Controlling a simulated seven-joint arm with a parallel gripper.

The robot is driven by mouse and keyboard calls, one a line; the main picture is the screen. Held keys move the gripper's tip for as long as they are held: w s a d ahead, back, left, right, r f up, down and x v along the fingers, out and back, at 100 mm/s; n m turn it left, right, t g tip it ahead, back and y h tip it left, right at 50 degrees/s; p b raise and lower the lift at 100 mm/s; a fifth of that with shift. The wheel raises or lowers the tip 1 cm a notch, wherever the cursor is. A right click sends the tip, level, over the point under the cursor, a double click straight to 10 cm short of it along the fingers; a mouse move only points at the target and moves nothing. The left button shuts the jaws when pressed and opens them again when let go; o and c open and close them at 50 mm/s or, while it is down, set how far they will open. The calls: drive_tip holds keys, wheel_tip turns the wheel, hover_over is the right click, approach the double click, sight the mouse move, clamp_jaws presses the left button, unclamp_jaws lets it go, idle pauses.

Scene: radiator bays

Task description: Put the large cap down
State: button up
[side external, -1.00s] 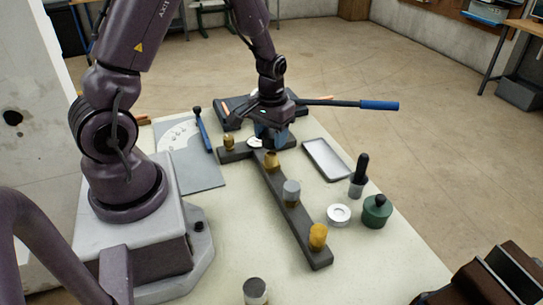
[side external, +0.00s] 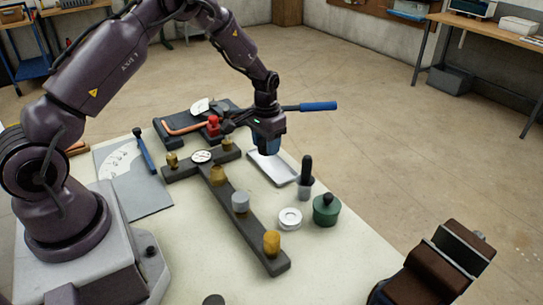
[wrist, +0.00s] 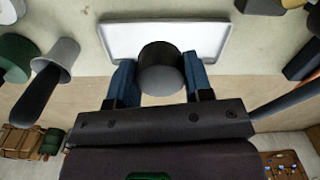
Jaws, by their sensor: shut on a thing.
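My gripper (side external: 268,150) has blue fingers pointing down over the back part of the grey tray (side external: 281,176). In the wrist view my gripper (wrist: 156,84) is shut on the large cap (wrist: 160,72), a dark grey round piece between the two fingers. The fingers mostly hide the cap in the side view. The tray also shows in the wrist view (wrist: 116,40), pale and empty where visible, with the cap overlapping its near edge. I cannot tell how far the cap is above the tray.
A black-handled tool (side external: 306,172), a white ring (side external: 290,219) and a green pot (side external: 327,209) stand right of the tray. A dark T-shaped bar (side external: 219,189) with brass fittings and a grey cap (side external: 240,202) lies left. A blue-handled lever (side external: 318,106) extends behind my gripper.

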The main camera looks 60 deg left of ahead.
sight(272, 165)
drive_tip(key=shift+w+a+f, duration=0.25)
drive_tip(key=shift+w+f, duration=0.65)
drive_tip(key=shift+f, duration=0.25)
drive_tip(key=shift+w+f, duration=0.15)
drive_tip(key=shift+f, duration=1.5)
drive_tip(key=shift+f, duration=0.2)
drive_tip(key=o, duration=1.1)
drive_tip(key=shift+c, duration=0.2)
drive_tip(key=shift+r, duration=0.1)
